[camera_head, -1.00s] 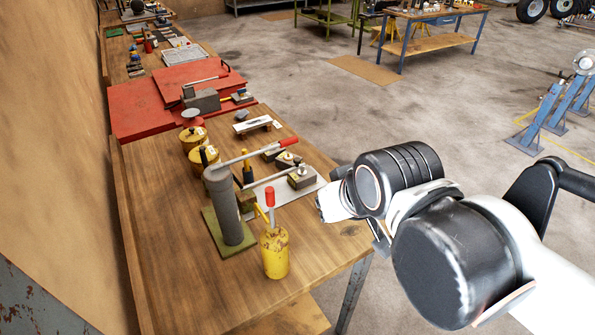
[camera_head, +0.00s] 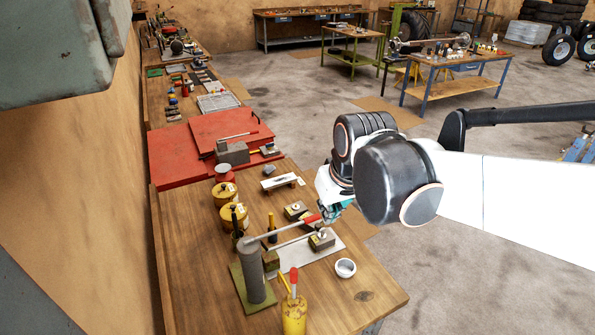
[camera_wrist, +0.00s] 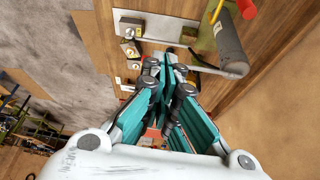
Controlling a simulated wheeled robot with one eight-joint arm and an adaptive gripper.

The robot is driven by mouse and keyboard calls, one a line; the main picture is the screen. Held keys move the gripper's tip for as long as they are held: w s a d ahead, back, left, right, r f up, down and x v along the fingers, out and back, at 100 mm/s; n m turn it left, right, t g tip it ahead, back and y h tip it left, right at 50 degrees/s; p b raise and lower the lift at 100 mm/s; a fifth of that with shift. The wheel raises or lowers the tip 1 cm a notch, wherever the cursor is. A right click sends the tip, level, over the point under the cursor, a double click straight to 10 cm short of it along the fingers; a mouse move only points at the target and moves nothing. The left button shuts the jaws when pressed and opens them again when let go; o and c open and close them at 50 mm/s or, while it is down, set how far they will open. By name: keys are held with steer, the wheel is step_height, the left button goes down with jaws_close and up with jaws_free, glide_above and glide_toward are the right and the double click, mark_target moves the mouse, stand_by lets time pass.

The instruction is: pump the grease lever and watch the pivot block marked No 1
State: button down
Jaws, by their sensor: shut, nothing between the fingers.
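The grease pump is a grey cylinder (camera_head: 252,272) on a green base. Its lever (camera_head: 280,230) slants up to the right and ends in a red grip (camera_head: 312,218). The cylinder (camera_wrist: 229,42) and part of the lever (camera_wrist: 208,68) also show in the wrist view. One pivot block (camera_head: 321,240) sits on a pale metal plate, and another (camera_head: 296,211) stands just behind it. I cannot read which is marked No 1. My gripper (camera_head: 328,213) is shut and empty, close to the red grip in the head view. In the wrist view its fingertips (camera_wrist: 168,52) hide the lever's end.
A yellow bottle with a red handle (camera_head: 294,312) stands in front of the pump. A white ring-shaped cup (camera_head: 345,268) is at its right. The bench's front right is mostly clear.

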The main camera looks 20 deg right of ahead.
steer(key=w+r+n+g+p, duration=0.1)
steer(key=w+r+p, duration=0.4)
steer(key=w+p, duration=0.5)
steer(key=shift+r+g+p, duration=0.2)
steer(key=shift+g+p, duration=0.4)
steer(key=shift+p, duration=0.1)
steer(key=shift+a+f, duration=0.1)
steer(key=shift+a, duration=0.05)
steer(key=s+x, duration=0.1)
steer(key=x, duration=1.2)
steer(key=shift+s+f+p, duration=0.35)
steer(key=shift+f, duration=0.05)
steer(key=shift+f, duration=0.1)
